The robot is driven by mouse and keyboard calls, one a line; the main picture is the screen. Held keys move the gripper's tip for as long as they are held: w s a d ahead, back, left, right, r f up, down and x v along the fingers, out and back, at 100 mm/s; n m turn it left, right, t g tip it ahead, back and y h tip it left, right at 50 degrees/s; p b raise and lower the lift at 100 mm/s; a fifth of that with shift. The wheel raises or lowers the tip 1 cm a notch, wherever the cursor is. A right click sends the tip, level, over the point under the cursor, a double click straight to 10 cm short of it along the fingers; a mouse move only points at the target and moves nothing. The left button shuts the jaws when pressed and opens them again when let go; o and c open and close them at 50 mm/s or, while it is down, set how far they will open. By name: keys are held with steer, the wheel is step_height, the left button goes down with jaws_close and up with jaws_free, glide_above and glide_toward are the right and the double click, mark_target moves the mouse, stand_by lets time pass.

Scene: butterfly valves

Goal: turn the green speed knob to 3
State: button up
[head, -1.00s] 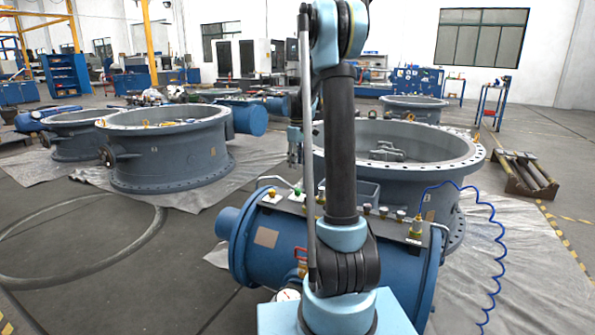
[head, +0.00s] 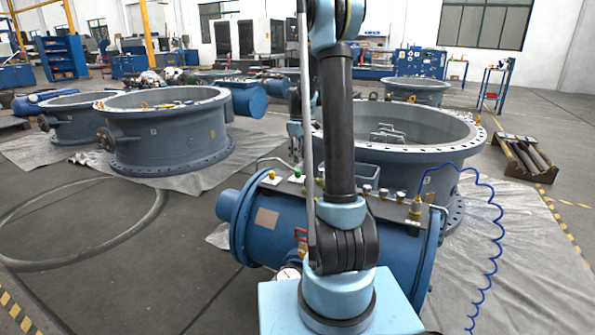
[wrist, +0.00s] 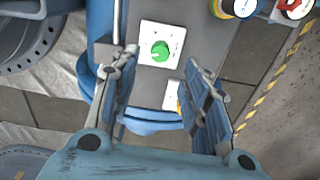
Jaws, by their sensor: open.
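The green speed knob (wrist: 160,51) sits on a white square dial plate (wrist: 162,31) in the wrist view, with small marks around it too fine to read. It also shows small in the head view (head: 297,172), on the grey strip along the top of the blue tank. My gripper (wrist: 158,66) is open and empty, its two fingers apart with the knob seen between and beyond their tips. I see no contact with the knob. In the head view my gripper (head: 295,132) is above the tank's left part, partly hidden by my arm.
A yellow knob (head: 271,176) stands left of the green one on the blue tank (head: 265,221). A yellow-ringed round part (wrist: 240,8) and a red part (wrist: 292,6) lie at the wrist view's upper right. A large grey valve ring (head: 440,143) is behind the tank.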

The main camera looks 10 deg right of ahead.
mark_target(298, 173)
step_height(298, 173, down, 7)
steer(key=shift+r, duration=0.15)
stand_by(0.4)
jaws_close()
